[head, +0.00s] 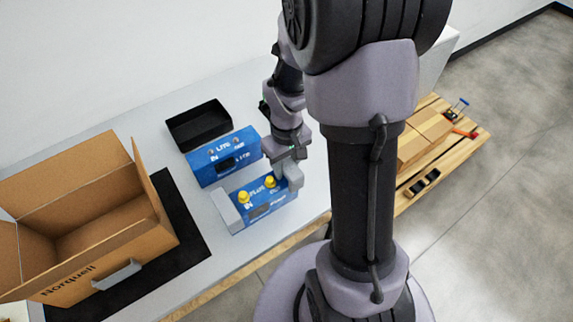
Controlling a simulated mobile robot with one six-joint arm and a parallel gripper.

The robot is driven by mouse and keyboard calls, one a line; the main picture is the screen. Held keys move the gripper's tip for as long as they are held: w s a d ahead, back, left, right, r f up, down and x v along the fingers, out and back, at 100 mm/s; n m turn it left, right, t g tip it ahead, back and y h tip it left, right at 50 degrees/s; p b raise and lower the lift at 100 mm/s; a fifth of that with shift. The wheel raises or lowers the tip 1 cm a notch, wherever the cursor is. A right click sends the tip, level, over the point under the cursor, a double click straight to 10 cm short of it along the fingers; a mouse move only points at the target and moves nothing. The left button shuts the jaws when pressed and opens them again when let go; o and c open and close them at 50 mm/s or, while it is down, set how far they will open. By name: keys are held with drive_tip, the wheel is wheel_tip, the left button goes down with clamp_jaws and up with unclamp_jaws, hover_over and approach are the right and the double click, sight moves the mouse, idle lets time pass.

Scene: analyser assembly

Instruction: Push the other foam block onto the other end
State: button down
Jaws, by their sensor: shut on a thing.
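A blue analyser (262,207) with two yellow knobs on top lies on the near part of the table. A grey foam block (226,212) sits on its left end. My gripper (287,161) is above the analyser's right end, pointing down. It is shut on the other grey foam block (292,176), which is at that right end. I cannot tell how far this block is seated, as the gripper and the angle hide part of the contact.
A second blue unit (210,170) lies just behind the analyser, with a black tray (199,125) further back. An open cardboard box (115,245) stands on a black mat (190,240) at the left. A wooden bench (465,150) with cartons and tools is at the right.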

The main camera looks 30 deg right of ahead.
drive_tip(key=shift+f+b, duration=0.35)
drive_tip(key=shift+f, duration=0.1)
idle(0.3)
drive_tip(key=c, duration=0.9)
unclamp_jaws()
drive_tip(key=shift+o, duration=0.2)
wheel_tip(320, 180, up, 7)
drive_tip(key=p, duration=0.6)
drive_tip(key=shift+r, duration=0.1)
